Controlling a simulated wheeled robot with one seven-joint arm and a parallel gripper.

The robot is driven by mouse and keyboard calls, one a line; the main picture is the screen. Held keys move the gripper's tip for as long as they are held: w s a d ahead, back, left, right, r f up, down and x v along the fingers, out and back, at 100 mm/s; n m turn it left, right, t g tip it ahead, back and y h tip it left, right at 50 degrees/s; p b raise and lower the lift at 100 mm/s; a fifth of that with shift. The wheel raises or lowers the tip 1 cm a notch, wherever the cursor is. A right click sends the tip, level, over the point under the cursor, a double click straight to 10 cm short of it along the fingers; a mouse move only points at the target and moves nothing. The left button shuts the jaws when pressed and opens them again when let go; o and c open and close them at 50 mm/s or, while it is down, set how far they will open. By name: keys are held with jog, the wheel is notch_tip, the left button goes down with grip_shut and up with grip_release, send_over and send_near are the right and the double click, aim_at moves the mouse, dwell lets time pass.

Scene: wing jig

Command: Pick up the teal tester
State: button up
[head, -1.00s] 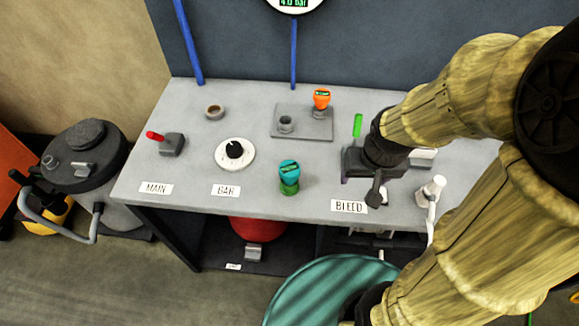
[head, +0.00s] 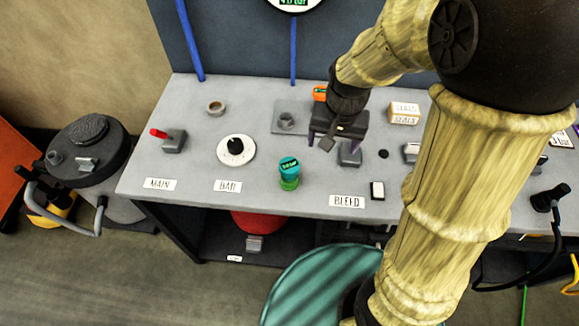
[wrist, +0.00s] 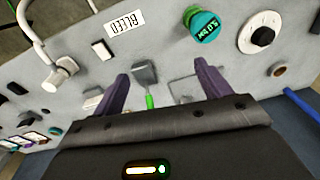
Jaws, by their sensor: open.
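The teal tester (head: 289,168) has a teal head with a small lit display and a green lower part. It stands upright near the front edge of the grey bench, between the BAR and BLEED labels. In the wrist view the teal tester (wrist: 203,25) is beyond the fingertips, right of centre at the top. My gripper (head: 336,142) is open and empty above the bench, behind and to the right of the tester and apart from it.
An orange tester (head: 319,93) is partly hidden behind my gripper, by a grey plate (head: 285,126) with a socket. A white dial (head: 236,150) and a red-handled switch (head: 172,140) stand to the left. Bare bench surrounds the teal tester.

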notch_tip(320, 180, up, 4)
jog(key=f+m+g+p, duration=0.1)
jog(key=m+p, duration=0.1)
send_over(292, 162)
jog(key=shift+r, duration=0.25)
notch_tip(292, 162, down, 12)
jog(key=p, duration=0.2)
jog(key=shift+f+p, duration=0.15)
jog(key=shift+p, duration=0.2)
